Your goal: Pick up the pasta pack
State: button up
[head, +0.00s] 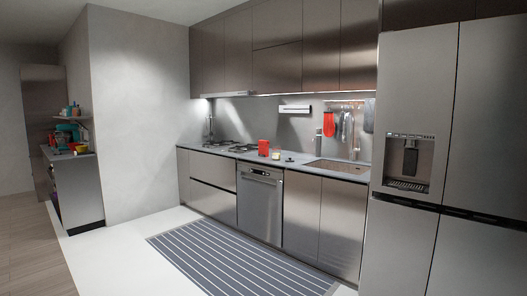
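A small red-orange box (263,147) stands upright on the grey counter (300,160), between the hob and the sink. It may be the pasta pack, but it is too small here to read any label. My gripper is not in view.
A small light jar (276,154) stands right of the box. The hob (228,146) is left, the sink (338,166) right. A dishwasher (260,207) is below. A striped runner (240,265) covers floor before the cabinets. A tall fridge (415,120) stands right; white floor (125,250) is clear.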

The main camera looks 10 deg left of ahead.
aim_at(262, 145)
jog(key=u, duration=0.5)
jog(key=i, duration=1.7)
jog(key=u, duration=0.85)
jog(key=i, duration=4.2)
jog(key=z, duration=0.8)
jog(key=i, duration=2)
jog(key=z, duration=1.15)
jog(key=i, duration=0.65)
jog(key=z, duration=0.35)
